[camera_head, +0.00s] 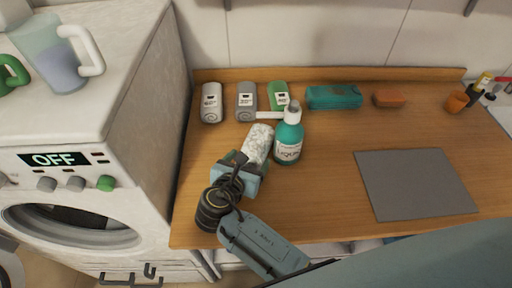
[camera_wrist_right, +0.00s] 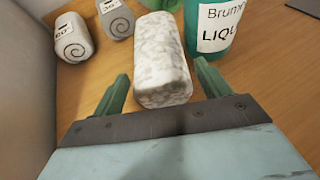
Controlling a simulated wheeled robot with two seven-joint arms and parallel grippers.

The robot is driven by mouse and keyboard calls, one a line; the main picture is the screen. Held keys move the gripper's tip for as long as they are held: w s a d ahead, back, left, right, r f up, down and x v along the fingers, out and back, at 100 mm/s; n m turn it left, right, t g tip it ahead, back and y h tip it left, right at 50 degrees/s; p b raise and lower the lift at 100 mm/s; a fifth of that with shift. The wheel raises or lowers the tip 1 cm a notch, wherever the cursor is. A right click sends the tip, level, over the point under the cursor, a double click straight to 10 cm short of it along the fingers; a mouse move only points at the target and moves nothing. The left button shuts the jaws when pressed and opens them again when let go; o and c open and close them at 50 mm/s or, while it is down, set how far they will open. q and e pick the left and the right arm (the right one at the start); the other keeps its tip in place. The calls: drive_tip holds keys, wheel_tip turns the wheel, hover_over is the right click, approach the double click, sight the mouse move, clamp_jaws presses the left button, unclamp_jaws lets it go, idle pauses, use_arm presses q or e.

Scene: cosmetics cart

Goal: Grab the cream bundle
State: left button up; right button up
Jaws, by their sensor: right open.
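The cream bundle (camera_head: 259,143) is a pale, grey-speckled roll lying on the wooden counter, just left of a teal bottle. It also shows in the right wrist view (camera_wrist_right: 161,60), upper centre. My right gripper (camera_head: 248,161) is at the near end of the bundle. In the right wrist view my right gripper (camera_wrist_right: 161,82) is open, with one green finger on each side of the bundle's near end. The fingers look apart from it, with a wider gap on the left. My left gripper is in neither view.
The teal bottle (camera_head: 289,136) stands close to the right. A grey mat (camera_head: 415,184) lies right. A washing machine (camera_head: 85,130) stands left.

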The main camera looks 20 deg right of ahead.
sight(252, 153)
drive_tip(key=x, duration=0.3)
drive_tip(key=shift+w+r, duration=0.1)
drive_tip(key=shift+r, duration=0.15)
drive_tip(key=shift+w+d+f, duration=0.15)
drive_tip(key=shift+w+d, duration=0.05)
drive_tip(key=shift+w, duration=0.05)
drive_tip(key=shift+c, duration=0.8)
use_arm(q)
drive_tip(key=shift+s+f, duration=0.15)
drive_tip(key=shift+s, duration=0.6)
use_arm(e)
drive_tip(key=c, duration=0.8)
